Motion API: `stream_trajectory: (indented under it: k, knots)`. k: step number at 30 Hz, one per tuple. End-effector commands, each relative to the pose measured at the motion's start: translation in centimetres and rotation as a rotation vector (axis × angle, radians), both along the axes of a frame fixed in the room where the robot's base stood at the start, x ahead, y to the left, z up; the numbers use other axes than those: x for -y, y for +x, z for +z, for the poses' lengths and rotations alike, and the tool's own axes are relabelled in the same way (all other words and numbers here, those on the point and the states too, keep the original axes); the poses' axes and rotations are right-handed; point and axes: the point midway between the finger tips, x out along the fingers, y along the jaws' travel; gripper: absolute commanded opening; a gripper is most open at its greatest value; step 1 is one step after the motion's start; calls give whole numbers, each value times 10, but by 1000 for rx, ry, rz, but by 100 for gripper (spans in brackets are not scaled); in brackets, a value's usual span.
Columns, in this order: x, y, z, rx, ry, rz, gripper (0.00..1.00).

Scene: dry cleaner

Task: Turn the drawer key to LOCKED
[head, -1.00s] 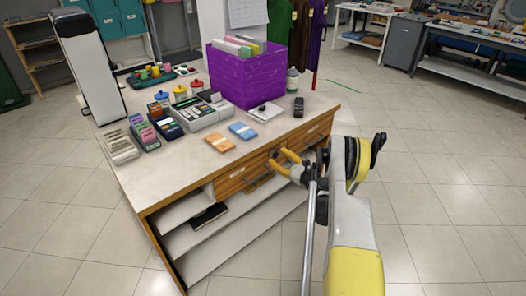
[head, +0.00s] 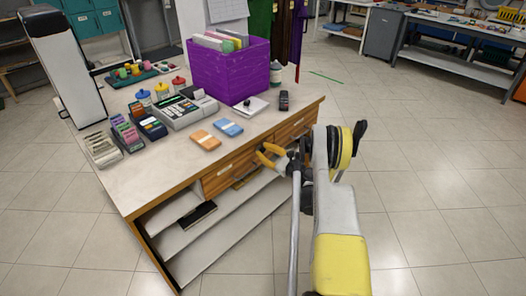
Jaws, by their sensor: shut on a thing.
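My gripper (head: 265,157), with yellow-orange fingers, is at the wooden drawer front (head: 232,170) under the counter top. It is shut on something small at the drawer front. The drawer key itself is too small and too covered by the fingers to make out, so its turn position cannot be told. A second wooden drawer (head: 297,124) lies to the right, partly behind my arm. The drawers look closed.
The counter top (head: 150,183) holds a purple crate (head: 232,75) of folders, a cash register (head: 188,110), an orange pad (head: 204,140) and a blue pad (head: 229,127). Open white shelves (head: 215,235) lie below the drawers. The tiled floor (head: 430,190) at right is clear.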

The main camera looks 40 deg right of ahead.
Motion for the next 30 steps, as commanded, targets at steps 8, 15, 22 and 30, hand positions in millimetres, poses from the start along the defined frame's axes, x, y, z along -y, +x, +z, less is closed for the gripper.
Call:
stream_trajectory:
  k: [8,15,22,30]
  knots:
    - [0,0,0,9,-107,0,0]
    - [-1,1,0,25,-304,-1,0]
    - [-2,0,-1,42,-523,-1,0]
    - [-2,0,-1,62,-779,-1,0]
